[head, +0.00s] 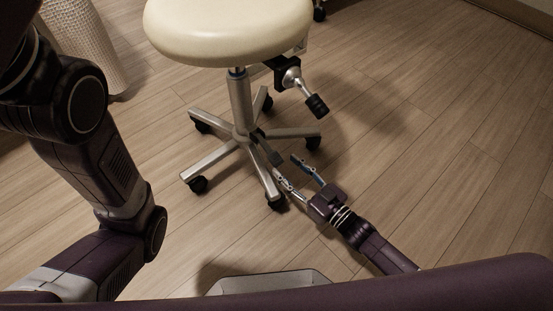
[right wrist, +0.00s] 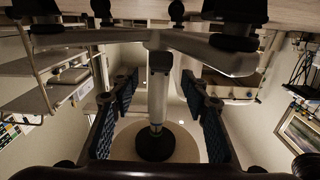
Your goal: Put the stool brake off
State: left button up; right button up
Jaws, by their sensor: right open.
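The stool (head: 228,30) has a round cream seat, a grey column and a star base with black casters, standing on the floor. A dark tab (head: 275,157) sticks out low at its hub, possibly the brake; I cannot tell its setting. A lever with a black knob (head: 317,105) hangs from under the seat's right side. My right gripper (head: 287,168) is open and empty, low beside the base's front right. In the upside-down right wrist view, its two fingers stand either side of the stool column (right wrist: 157,95), apparently not touching it. My left gripper is out of view.
A pale woven basket (head: 85,45) stands at the upper left. The wooden floor (head: 440,130) to the right of the stool is clear. Base legs and casters lie close around my right gripper. Shelves (right wrist: 65,85) show at the left in the right wrist view.

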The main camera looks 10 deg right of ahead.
aim_at(276, 157)
jog(key=b+x, duration=0.2)
jog(key=x, duration=0.3)
jog(key=shift+w+a+b, duration=0.1)
jog(key=shift+b, duration=0.2)
jog(key=shift+w+a, duration=0.25)
jog(key=shift+w, duration=0.05)
jog(key=shift+c, duration=0.3)
grip_shut()
